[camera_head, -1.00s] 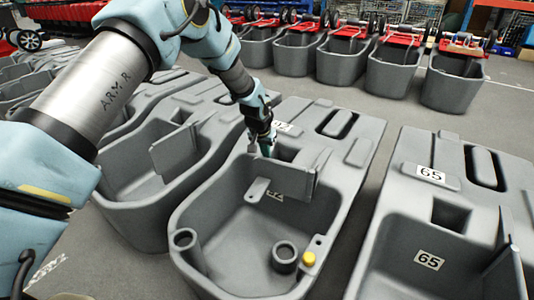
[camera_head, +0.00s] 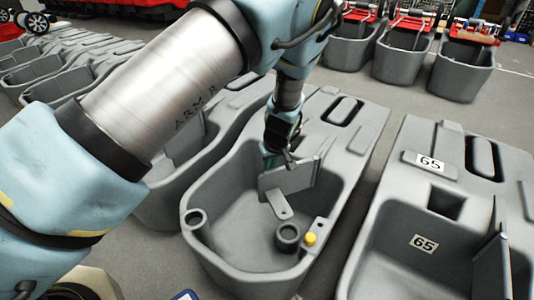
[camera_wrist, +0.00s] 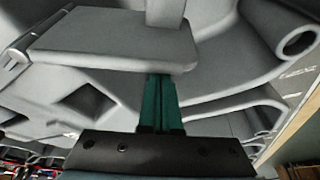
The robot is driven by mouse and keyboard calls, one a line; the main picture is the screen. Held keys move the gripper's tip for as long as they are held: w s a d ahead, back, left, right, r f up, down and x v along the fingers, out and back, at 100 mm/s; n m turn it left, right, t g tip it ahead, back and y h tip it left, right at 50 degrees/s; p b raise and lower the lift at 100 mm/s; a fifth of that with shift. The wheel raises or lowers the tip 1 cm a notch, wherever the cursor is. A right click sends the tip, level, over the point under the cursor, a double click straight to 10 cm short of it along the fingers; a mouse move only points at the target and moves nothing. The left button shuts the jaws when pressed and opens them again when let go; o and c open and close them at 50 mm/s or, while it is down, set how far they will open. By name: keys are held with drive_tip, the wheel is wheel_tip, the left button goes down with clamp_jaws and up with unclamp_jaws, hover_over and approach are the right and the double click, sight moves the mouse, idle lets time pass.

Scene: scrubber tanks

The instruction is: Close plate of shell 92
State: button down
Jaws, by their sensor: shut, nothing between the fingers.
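The middle grey shell (camera_head: 345,155) is an open tank; its number labels are hidden now. Its grey plate (camera_head: 288,178) stands upright across the tank's back part, with a tab (camera_head: 279,205) sticking out at its lower front. The plate also fills the upper left of the wrist view (camera_wrist: 100,40). My gripper (camera_head: 268,161) is at the plate's left back side, teal fingers pointing down. In the wrist view its shut, empty fingers (camera_wrist: 160,84) meet the plate's edge, and the tips are hidden behind it. They look in contact with it.
Shell 65 (camera_head: 408,180) stands to the right, with a floor gap between. Another grey shell (camera_head: 170,195) is close on the left. A round port (camera_head: 288,236) and a yellow cap (camera_head: 310,239) are at the front of the middle tank. Red-topped tanks (camera_head: 462,68) stand behind.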

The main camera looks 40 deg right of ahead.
drive_tip(key=s+n+p, duration=0.1)
drive_tip(key=s, duration=0.1)
drive_tip(key=s+n+y+p, duration=0.1)
drive_tip(key=s+n, duration=0.1)
drive_tip(key=s+a+n+p, duration=0.1)
drive_tip(key=s+n, duration=0.1)
drive_tip(key=s, duration=0.1)
drive_tip(key=shift+a+r+y, duration=0.1)
drive_tip(key=shift+y, duration=0.2)
drive_tip(key=shift+s, duration=0.4)
drive_tip(key=shift+s+p, duration=0.5)
drive_tip(key=shift+s, duration=0.4)
drive_tip(key=shift+s+d, duration=0.15)
drive_tip(key=shift+d, duration=0.05)
drive_tip(key=w, duration=0.2)
drive_tip(key=w+a, duration=0.1)
drive_tip(key=w, duration=0.1)
drive_tip(key=shift+w+a, duration=0.1)
drive_tip(key=shift+w, duration=0.15)
drive_tip(key=v, duration=0.9)
drive_tip(key=shift+s+d+r+p, duration=0.25)
drive_tip(key=shift+d+r+p, duration=0.05)
